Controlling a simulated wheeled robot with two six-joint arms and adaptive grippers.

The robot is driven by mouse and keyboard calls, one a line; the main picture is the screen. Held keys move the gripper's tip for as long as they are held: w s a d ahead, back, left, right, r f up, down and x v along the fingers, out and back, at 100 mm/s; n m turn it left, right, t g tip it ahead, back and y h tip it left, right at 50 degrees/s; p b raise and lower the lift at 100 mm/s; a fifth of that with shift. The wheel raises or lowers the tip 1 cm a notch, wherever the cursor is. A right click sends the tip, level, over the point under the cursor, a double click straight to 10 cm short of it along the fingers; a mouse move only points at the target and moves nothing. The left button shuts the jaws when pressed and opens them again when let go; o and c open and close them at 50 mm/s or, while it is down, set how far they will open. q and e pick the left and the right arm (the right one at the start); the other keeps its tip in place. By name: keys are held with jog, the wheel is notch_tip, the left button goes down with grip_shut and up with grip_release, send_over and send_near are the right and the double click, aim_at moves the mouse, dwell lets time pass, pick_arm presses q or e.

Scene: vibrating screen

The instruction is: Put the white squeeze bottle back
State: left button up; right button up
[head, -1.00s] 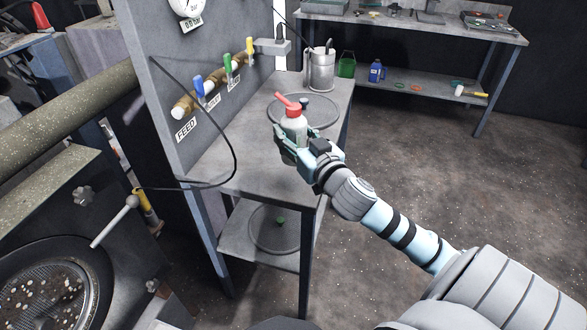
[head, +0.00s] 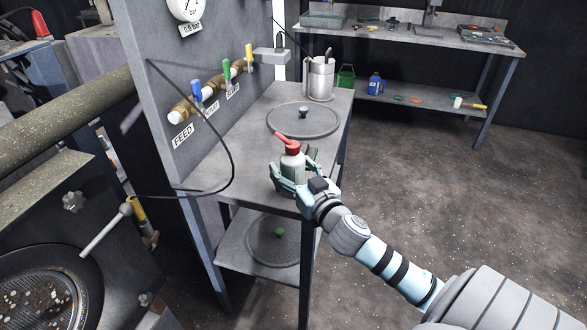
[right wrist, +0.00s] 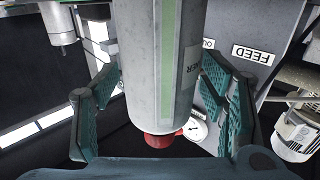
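The white squeeze bottle (head: 291,168) has a red cap and nozzle and is upright at the front end of the grey bench (head: 262,152). In the right wrist view the bottle (right wrist: 158,65) fills the middle, red cap toward the bottom, with a green stripe and a partly hidden label. My left gripper is not in view.
A round grey lid (head: 325,122) with a dark knob lies on the bench behind the bottle. A metal jug (head: 320,80) stands farther back. Valves (head: 197,90) and a black hose (head: 232,150) are on the left panel. A lower shelf (head: 238,248) holds another round lid.

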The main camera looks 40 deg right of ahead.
jog(key=shift+r, duration=0.1)
jog(key=shift+s+r, duration=0.1)
jog(key=shift+r, duration=0.05)
jog(key=s+a, duration=0.2)
jog(key=s, duration=0.9)
jog(key=shift+s+p, duration=0.35)
jog(key=shift+p, duration=0.05)
